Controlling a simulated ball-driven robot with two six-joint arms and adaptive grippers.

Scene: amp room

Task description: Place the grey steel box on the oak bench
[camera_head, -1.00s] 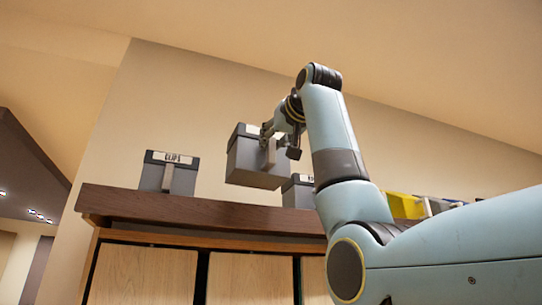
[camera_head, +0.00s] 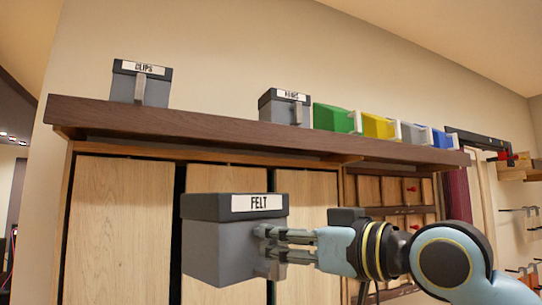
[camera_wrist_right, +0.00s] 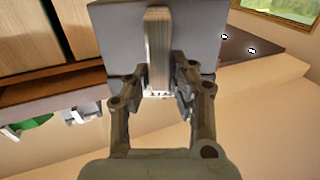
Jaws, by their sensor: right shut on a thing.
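The grey steel box (camera_head: 222,248) has a dark lid and a white label reading FELT. My right gripper (camera_head: 272,245) is shut on it at its right side in the head view. The box is in the air in front of the wooden cabinet doors, below the dark shelf. In the right wrist view the gripper (camera_wrist_right: 158,92) has its fingers on either side of a pale upright handle on the box (camera_wrist_right: 200,35). No oak bench can be made out for certain. My left gripper is not in view.
A dark wood shelf (camera_head: 200,126) runs above pale cabinet doors (camera_head: 120,215). On it stand two more grey lidded boxes, one at left (camera_head: 140,84) and one in the middle (camera_head: 284,107), plus green (camera_head: 332,118), yellow (camera_head: 378,126) and blue bins. A tool wall lies at right.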

